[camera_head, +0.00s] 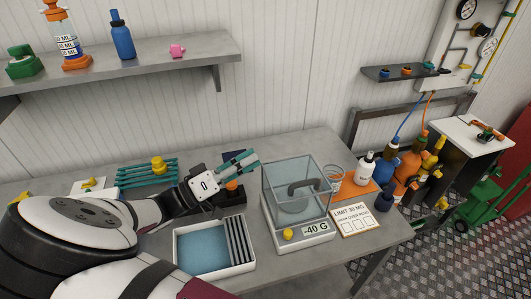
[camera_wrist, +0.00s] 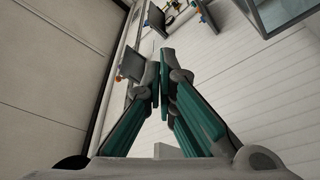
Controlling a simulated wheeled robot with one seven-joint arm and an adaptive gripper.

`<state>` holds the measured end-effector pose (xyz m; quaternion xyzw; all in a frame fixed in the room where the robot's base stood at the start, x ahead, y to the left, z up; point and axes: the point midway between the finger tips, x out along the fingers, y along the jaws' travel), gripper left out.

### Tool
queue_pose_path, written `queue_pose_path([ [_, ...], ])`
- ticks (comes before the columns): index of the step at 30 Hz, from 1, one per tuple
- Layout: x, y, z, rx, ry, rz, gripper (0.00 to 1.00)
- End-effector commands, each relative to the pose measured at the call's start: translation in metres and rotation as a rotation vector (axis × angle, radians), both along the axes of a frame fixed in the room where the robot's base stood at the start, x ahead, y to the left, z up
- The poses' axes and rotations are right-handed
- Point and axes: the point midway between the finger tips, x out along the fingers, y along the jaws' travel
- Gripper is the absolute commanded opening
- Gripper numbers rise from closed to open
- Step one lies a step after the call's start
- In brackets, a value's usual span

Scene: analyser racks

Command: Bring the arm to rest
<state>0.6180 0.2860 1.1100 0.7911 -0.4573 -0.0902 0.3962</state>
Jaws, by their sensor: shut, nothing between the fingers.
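My gripper (camera_head: 252,157) is raised above the workbench, just left of the glass-walled balance (camera_head: 297,188). Its teal fingers point to the right and slightly up. In the wrist view its two fingertips (camera_wrist: 162,68) are close together with nothing between them. My white arm reaches in from the lower left and covers part of the bench in the head view.
A white tray (camera_head: 178,259) with a blue floor and grey slats lies below my gripper. A teal rack (camera_head: 135,178) stands behind. Several bottles (camera_head: 384,168) and a limit card (camera_head: 352,217) are to the right. A wall shelf (camera_head: 200,57) hangs above.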

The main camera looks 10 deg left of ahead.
Motion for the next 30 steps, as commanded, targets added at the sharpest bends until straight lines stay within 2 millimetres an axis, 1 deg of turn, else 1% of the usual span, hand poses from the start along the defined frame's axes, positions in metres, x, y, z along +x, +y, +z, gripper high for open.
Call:
queue_pose_path([
  [1,-0.002,0.005,-0.002,0.000,-0.001,0.001,0.00],
  [6,-0.007,0.011,-0.004,0.000,0.001,-0.001,0.00],
  [9,-0.008,0.010,-0.003,0.002,0.005,-0.007,0.00],
  [11,-0.006,0.004,-0.001,0.012,0.022,-0.024,0.00],
  [14,0.000,-0.017,0.004,0.057,0.092,-0.092,0.00],
  [17,0.005,-0.053,0.012,0.135,0.214,-0.193,0.00],
  [18,0.006,-0.068,0.015,0.175,0.271,-0.235,0.00],
  [20,0.005,-0.090,0.019,0.238,0.355,-0.290,0.00],
  [21,0.004,-0.104,0.022,0.283,0.410,-0.321,0.00],
  [24,-0.002,-0.136,0.030,0.396,0.539,-0.383,0.00],
  [27,-0.011,-0.164,0.038,0.518,0.657,-0.418,0.00],
  [30,-0.022,-0.188,0.047,0.645,0.758,-0.428,0.00],
])
